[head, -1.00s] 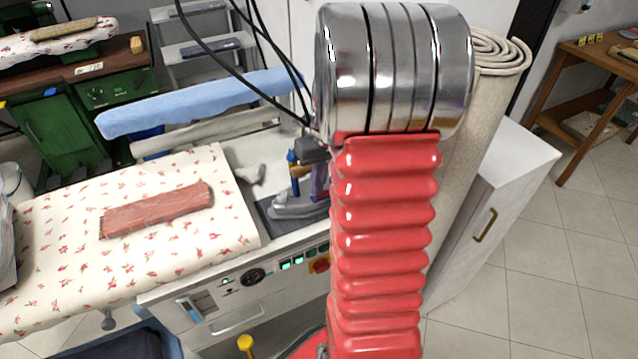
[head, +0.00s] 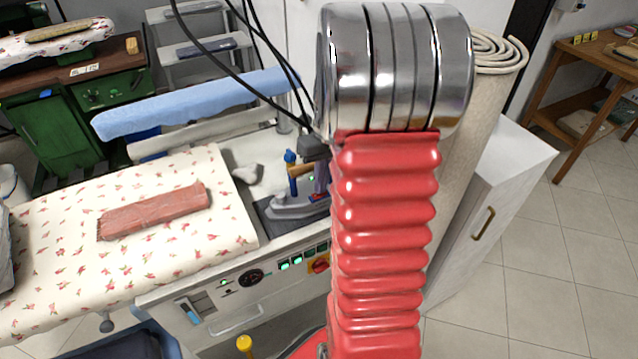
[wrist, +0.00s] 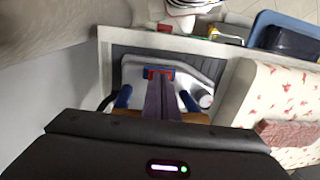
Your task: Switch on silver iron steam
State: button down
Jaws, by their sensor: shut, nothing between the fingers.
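The silver iron (head: 283,208) rests on a dark pad at the right end of the ironing table, partly hidden by my arm. It shows blue posts and a wooden handle. In the wrist view, the iron's pale body (wrist: 200,72) lies below my gripper. My gripper (wrist: 160,80) is shut and empty, its purple fingers pointing down over the iron, between the blue posts. A blue and red piece shows at the fingertips; I cannot tell whether they touch it. The front control panel has a round gauge (head: 251,278), green-lit switches (head: 297,261) and a red and yellow rotary switch (head: 319,266).
A floral ironing board (head: 60,240) with a folded red cloth (head: 155,211) lies to the left. A blue padded arm (head: 200,103) stands behind. A white cabinet (head: 490,190) and rolled carpet are at right. Floor is open at far right.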

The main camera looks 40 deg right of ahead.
aim_at(315, 195)
dwell(0.3)
notch_tip(315, 195, up, 14)
jog(key=a, duration=0.1)
jog(key=shift+w+a, duration=0.25)
jog(key=shift+a, duration=0.05)
jog(key=shift+f, duration=0.15)
dwell(0.6)
